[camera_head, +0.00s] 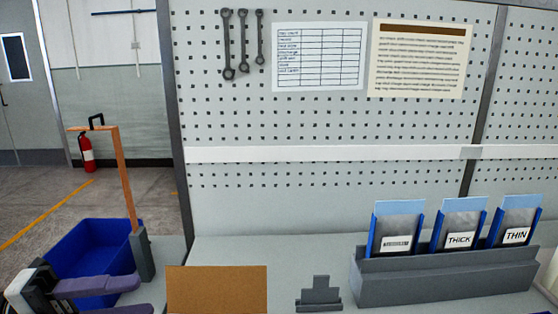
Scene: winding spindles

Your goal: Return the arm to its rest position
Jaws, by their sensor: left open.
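My left gripper (142,295) is at the bottom left corner. Its two purple-grey fingers point right, apart, with nothing seen between them; the lower finger is partly cut off by the frame edge. It is in front of the blue bin (85,250) and left of the brown board (217,288). My right gripper and arm are out of view.
A copper-coloured post (124,180) with a black hook rises from a grey base (143,255) beside the bin. A small grey stepped fixture (320,293) and a grey rack (445,282) with three blue holders, two labelled THICK and THIN, stand on the bench before a pegboard wall.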

